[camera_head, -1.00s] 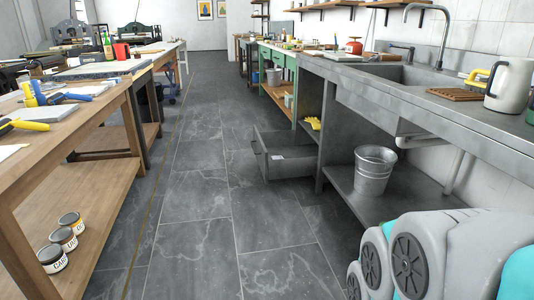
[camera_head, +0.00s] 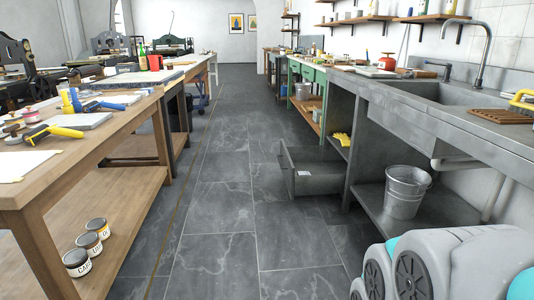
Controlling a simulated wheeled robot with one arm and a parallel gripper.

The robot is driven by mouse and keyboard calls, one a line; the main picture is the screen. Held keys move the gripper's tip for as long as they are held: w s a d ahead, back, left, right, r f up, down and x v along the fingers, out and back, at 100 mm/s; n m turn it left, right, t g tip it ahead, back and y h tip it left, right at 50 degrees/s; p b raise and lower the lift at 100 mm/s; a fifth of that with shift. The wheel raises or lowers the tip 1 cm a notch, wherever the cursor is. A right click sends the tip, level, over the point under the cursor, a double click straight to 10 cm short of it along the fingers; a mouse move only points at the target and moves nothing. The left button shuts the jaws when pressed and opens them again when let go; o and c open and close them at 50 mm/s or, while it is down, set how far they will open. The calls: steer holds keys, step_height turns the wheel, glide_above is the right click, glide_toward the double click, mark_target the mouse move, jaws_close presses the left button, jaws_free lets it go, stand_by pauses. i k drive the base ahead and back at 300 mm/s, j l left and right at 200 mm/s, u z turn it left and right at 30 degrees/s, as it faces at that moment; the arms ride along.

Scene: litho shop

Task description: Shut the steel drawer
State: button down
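The steel drawer (camera_head: 314,178) is low on the right side of the aisle, pulled out from the grey steel sink counter (camera_head: 408,113). Its grey front panel (camera_head: 286,168) faces the aisle, and a small white label or paper shows on its side. The inside is only partly visible. My folded arm (camera_head: 455,264) shows at the lower right, well short of the drawer. My gripper cannot be made out in this view.
A metal bucket (camera_head: 404,192) stands on the counter's lower shelf, with yellow gloves (camera_head: 342,139) on a shelf near the drawer. A wooden workbench (camera_head: 100,148) with cans (camera_head: 90,243) lines the left. The tiled aisle (camera_head: 222,200) between is clear.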

mark_target(328, 178)
steer(key=i+j, duration=0.2)
steer(key=i, duration=0.6)
steer(key=i+j, duration=0.2)
steer(key=i, duration=0.55)
steer(key=i+j, duration=0.2)
steer(key=i, duration=0.6)
steer(key=i+j, duration=0.15)
steer(key=i, duration=0.6)
steer(key=i+j+u, duration=0.1)
steer(key=i, duration=0.7)
steer(key=j, duration=0.1)
